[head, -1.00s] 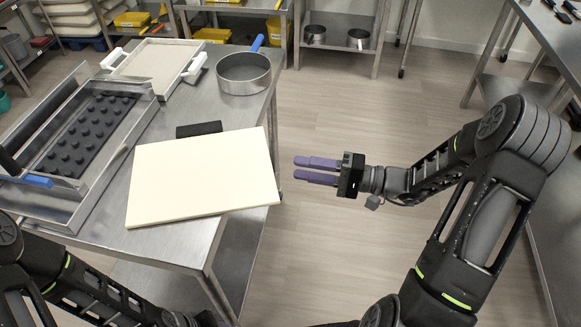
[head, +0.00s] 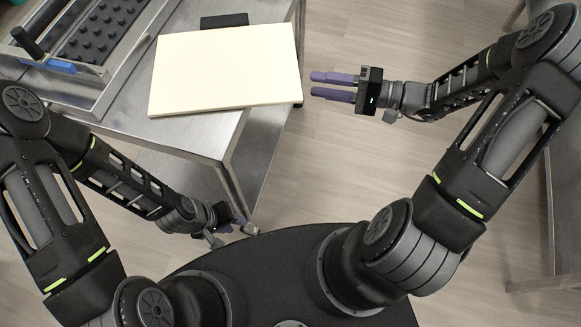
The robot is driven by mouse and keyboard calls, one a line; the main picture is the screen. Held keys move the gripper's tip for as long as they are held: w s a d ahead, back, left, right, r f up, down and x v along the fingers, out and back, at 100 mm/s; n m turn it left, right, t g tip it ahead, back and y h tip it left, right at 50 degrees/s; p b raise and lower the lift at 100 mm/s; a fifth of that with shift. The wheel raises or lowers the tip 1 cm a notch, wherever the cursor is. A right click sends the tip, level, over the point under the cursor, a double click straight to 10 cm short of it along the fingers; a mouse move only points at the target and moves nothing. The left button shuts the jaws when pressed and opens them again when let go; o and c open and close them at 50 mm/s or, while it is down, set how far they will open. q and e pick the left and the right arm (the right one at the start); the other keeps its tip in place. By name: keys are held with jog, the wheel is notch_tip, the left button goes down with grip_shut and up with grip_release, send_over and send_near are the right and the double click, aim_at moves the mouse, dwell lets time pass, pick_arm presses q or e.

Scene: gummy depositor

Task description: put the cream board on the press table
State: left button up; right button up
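The cream board (head: 226,68) lies flat on the steel table (head: 190,132) in the head view. Its front right corner reaches past the table's right edge. My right gripper (head: 318,84) is just right of the board, beside its right edge, with its purple fingers pointing left. A small gap shows between the fingers, with nothing between them, and they look apart from the board. My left gripper (head: 246,226) is low, below the table top and near a table leg. Its fingers are mostly hidden, so its opening cannot be made out.
A metal frame with a dark studded mould (head: 100,32) stands on the table left of the board. A black block (head: 224,20) lies behind the board. Open floor (head: 400,170) is right of the table. Another steel table edge (head: 548,230) is at far right.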

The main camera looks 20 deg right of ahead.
jog(key=s+a+f+n+g+h, duration=0.1)
jog(key=s+a+f+g+h, duration=0.1)
jog(key=s+f, duration=0.4)
jog(key=s+a+f+n+g+h, duration=0.2)
jog(key=s+a+f+h, duration=0.3)
jog(key=f, duration=0.6)
jog(key=s+a+f+n+g+h, duration=0.2)
jog(key=s+a+f+g+h, duration=0.1)
jog(key=s+a+f, duration=0.4)
jog(key=shift+a+f+g+h, duration=0.2)
jog(key=shift+f+g+h, duration=0.15)
jog(key=shift+f, duration=0.9)
